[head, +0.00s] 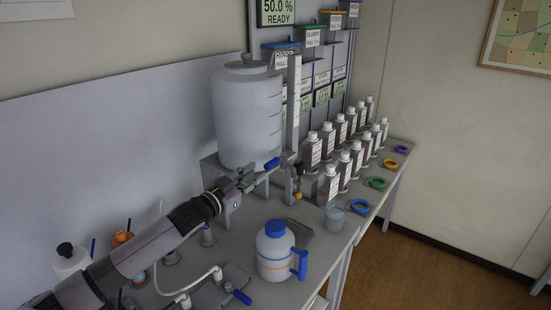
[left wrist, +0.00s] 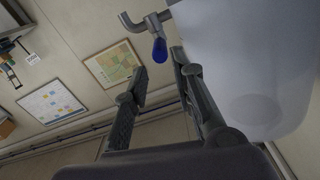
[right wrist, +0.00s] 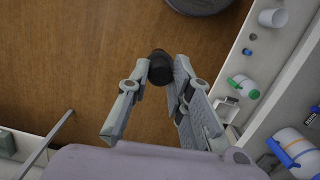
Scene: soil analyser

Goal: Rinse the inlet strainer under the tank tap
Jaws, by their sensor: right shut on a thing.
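The white tank (head: 247,118) stands on a raised support at the back of the bench. Its tap has a blue lever (head: 272,164). In the left wrist view the tap's grey spout (left wrist: 132,22) and blue lever (left wrist: 160,50) lie just beyond my fingertips. My left gripper (head: 246,180) is open and empty, close to the lever; in the left wrist view the fingers (left wrist: 161,62) stand apart. My right gripper (right wrist: 162,75) is shut on a small dark cylindrical piece (right wrist: 160,66), apparently the inlet strainer, held above the wooden floor. The right gripper is outside the head view.
A white jug with blue lid (head: 274,252) stands in front of the tank. A clear beaker (head: 334,218) and several labelled bottles (head: 328,185) are to the right. Coloured rings (head: 376,183) lie along the bench edge. Hoses and a blue-handled part (head: 241,297) crowd the front left.

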